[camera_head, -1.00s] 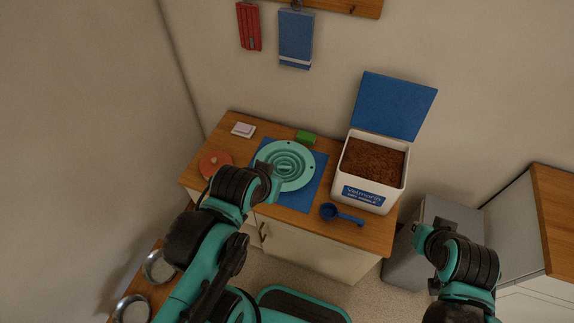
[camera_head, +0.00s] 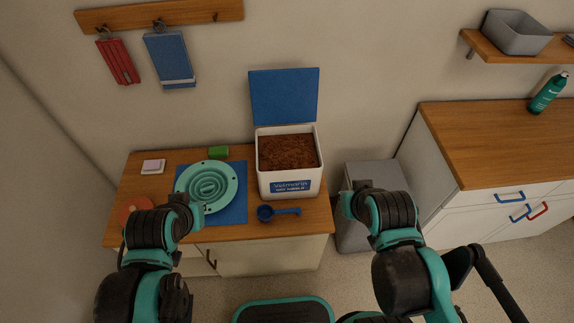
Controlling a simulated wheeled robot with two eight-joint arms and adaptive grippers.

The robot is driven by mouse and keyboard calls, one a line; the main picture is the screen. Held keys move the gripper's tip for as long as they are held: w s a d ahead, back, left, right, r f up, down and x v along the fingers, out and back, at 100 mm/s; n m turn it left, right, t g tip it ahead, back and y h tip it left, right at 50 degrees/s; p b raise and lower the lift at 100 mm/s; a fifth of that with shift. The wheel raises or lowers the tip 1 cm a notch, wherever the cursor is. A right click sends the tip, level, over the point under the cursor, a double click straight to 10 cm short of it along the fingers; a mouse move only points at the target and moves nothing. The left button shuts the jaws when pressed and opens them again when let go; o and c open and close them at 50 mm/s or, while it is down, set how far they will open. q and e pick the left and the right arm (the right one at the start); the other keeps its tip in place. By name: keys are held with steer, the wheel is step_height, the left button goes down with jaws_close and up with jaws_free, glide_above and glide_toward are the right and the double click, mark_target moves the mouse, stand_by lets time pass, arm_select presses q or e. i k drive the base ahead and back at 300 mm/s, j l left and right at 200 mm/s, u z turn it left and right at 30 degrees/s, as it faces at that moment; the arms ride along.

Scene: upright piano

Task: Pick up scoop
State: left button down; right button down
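The blue scoop (camera_head: 279,212) lies on the wooden counter top (camera_head: 228,233), in front of the open white food box (camera_head: 290,181). Its round bowl is at the left and its handle points right. My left gripper (camera_head: 190,205) is at the left, over the front edge of the teal slow-feeder bowl, apart from the scoop. My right gripper (camera_head: 349,200) is to the right of the counter, apart from the scoop handle. The fingers of both grippers are too small and dark to tell whether they are open.
The teal bowl (camera_head: 208,184) sits on a blue mat (camera_head: 238,213). A green block (camera_head: 218,152), a pale sponge-like item (camera_head: 153,166) and an orange disc (camera_head: 136,207) lie nearby. A grey bin (camera_head: 354,237) stands right of the counter. The box's blue lid (camera_head: 284,95) stands open.

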mark_target(264, 213)
steer(key=l, duration=1.05)
steer(key=k+l+u, duration=0.15)
steer(key=l, duration=0.85)
steer(key=i+l, duration=0.05)
